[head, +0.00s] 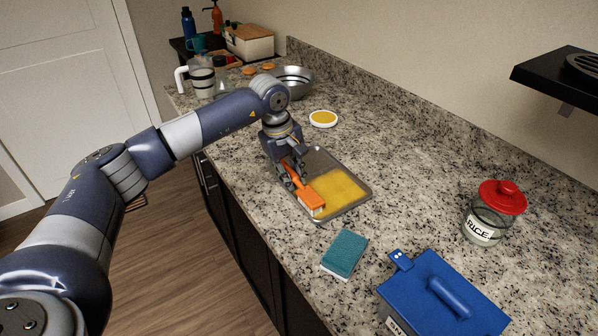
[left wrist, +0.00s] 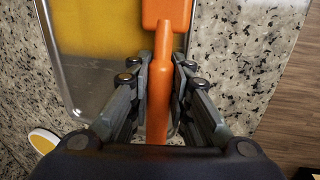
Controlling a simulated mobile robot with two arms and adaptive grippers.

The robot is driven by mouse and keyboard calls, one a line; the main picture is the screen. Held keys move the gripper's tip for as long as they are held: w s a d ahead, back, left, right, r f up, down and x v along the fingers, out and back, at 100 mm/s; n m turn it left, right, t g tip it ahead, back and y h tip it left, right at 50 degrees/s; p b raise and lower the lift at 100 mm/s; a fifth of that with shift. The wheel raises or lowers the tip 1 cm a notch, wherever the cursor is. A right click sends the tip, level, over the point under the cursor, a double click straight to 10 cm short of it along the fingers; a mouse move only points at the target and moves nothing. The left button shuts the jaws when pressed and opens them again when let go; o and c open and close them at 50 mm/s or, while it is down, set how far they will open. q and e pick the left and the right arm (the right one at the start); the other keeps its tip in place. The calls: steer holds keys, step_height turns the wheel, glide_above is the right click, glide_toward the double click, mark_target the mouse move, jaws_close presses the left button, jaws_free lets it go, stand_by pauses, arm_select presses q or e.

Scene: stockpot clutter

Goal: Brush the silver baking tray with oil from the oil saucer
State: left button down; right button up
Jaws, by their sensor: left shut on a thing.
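My left gripper (head: 292,179) is shut on the handle of an orange brush (head: 311,198). In the left wrist view the handle (left wrist: 159,92) runs between the two fingers (left wrist: 160,75). The brush head is over the near left part of the silver baking tray (head: 352,206); whether its bristles touch the tray is hard to tell. A yellow oil layer (head: 340,187) covers much of the tray, while the end under my gripper looks bare. The oil saucer (head: 323,118), white with yellow oil, stands behind the tray. My right gripper is not seen.
A teal sponge (head: 345,252), a blue box (head: 440,295) and a red-lidded rice jar (head: 495,211) stand on the near counter. A metal bowl (head: 296,82) and a glass jug (head: 201,77) stand farther back. The counter right of the saucer is clear.

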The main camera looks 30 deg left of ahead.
mark_target(336, 168)
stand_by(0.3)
arm_select(q)
steer(key=shift+w+d+b, duration=0.2)
steer(key=shift+w+d, duration=0.4)
steer(key=shift+w, duration=0.35)
steer(key=shift+w+d+b, duration=0.2)
steer(key=shift+w+d, duration=0.4)
steer(key=shift+w, duration=0.3)
steer(key=shift+w+d+b, duration=0.2)
steer(key=shift+w+d, duration=0.4)
steer(key=shift+w, duration=0.35)
steer(key=shift+w+d+b, duration=0.2)
steer(key=shift+w+d, duration=0.35)
steer(key=shift+w, duration=0.4)
steer(key=shift+w+d+f+b, duration=0.15)
steer(key=shift+w+d, duration=0.25)
steer(key=shift+w, duration=0.2)
steer(key=shift+w+d+r+b, duration=0.15)
steer(key=shift+w+d, duration=0.25)
steer(key=shift+w, duration=0.2)
steer(key=shift+w+d+f+b, duration=0.15)
steer(key=shift+w+d, duration=0.25)
steer(key=shift+w, duration=0.2)
steer(key=shift+r, duration=0.2)
